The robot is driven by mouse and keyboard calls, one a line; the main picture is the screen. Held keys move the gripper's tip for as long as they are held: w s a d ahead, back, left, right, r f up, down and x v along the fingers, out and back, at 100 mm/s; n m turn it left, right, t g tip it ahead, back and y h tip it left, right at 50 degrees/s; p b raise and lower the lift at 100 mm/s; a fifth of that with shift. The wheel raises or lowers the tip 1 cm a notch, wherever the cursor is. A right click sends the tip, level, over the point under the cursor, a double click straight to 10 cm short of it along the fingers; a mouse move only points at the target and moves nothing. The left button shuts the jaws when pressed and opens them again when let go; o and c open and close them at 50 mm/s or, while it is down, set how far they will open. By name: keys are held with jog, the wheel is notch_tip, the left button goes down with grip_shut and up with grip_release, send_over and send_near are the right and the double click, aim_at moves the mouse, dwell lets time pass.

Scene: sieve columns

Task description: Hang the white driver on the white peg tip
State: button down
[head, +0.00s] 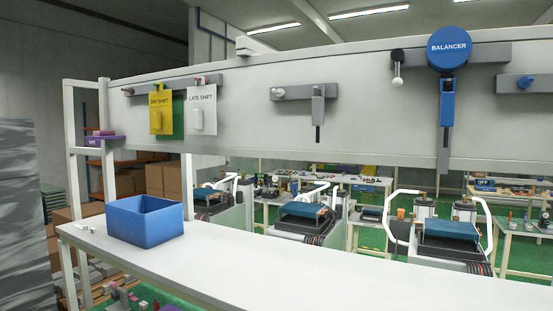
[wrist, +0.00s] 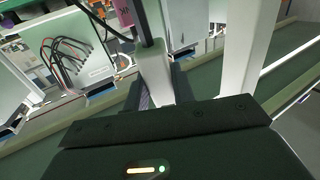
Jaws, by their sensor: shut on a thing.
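My gripper (wrist: 195,100) shows only in the wrist view, as a dark body with a small light across the bottom. My arm is not in the head view. A pale grey driver-like tool (head: 318,105) with a dark lower end hangs at the grey rail on the beam. A short white-tipped peg (head: 278,92) sticks out left of it. Farther right, a black fitting ends in a white ball tip (head: 397,82). I cannot tell which is the task's peg.
A blue round balancer (head: 449,47) with a blue tool (head: 446,100) hangs at the right, beside a blue peg (head: 525,82). Yellow and white shift cards (head: 161,112) hang at the left. A blue bin (head: 145,221) stands on the white bench (head: 300,265), otherwise mostly clear.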

dwell(0.5)
jog(key=shift+s+f, duration=0.1)
jog(key=shift+s, duration=0.3)
jog(key=s+r, duration=0.2)
jog(key=s, duration=0.1)
jog(key=shift+s+d+r, duration=0.1)
jog(key=shift+s+r, duration=0.1)
jog(key=shift+s, duration=0.05)
